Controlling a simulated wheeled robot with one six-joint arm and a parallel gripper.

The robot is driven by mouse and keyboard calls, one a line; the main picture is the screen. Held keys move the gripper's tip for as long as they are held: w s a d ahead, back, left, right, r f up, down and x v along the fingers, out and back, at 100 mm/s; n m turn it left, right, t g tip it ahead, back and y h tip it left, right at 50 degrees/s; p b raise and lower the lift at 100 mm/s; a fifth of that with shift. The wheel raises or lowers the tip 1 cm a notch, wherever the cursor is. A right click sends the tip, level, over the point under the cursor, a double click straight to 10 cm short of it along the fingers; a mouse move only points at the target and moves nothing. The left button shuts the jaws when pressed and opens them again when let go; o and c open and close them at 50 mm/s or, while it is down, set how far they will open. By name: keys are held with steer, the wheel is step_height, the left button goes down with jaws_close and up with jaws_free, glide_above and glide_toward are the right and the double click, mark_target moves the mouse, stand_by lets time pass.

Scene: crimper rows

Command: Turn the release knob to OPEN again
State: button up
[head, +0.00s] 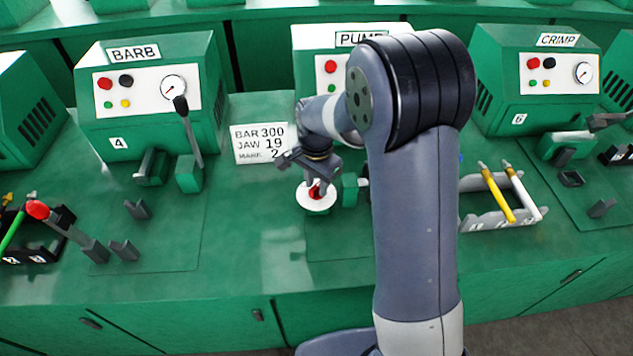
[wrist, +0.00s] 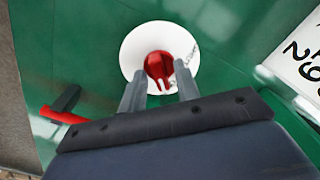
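The red release knob (wrist: 159,66) sits in the middle of a round white dial (wrist: 130,45), with small lettering on the dial's right side too blurred to read. In the head view the knob (head: 317,190) and dial (head: 316,204) lie on the green bench before the PUMP machine (head: 331,42). My gripper (wrist: 159,76) is just over the dial, pointing down. Its two fingers are apart, one on each side of the knob. A small gap seems to show at the left finger; contact at the right finger cannot be told. The knob's setting is unclear.
A card (head: 258,143) reading BAR 300, JAW 19 stands behind the dial. A red-handled lever (wrist: 62,115) is near the gripper in the wrist view. The BARB machine (head: 150,95) is left, CRIMP (head: 545,80) right. A rack with yellow and white rods (head: 500,218) lies right of my arm.

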mark_target(316, 186)
steer(key=shift+o, duration=0.3)
step_height(316, 186, up, 11)
stand_by(0.4)
steer(key=shift+f, duration=0.15)
step_height(316, 186, down, 11)
steer(key=shift+r, duration=0.1)
stand_by(0.4)
steer(key=shift+n, duration=0.3)
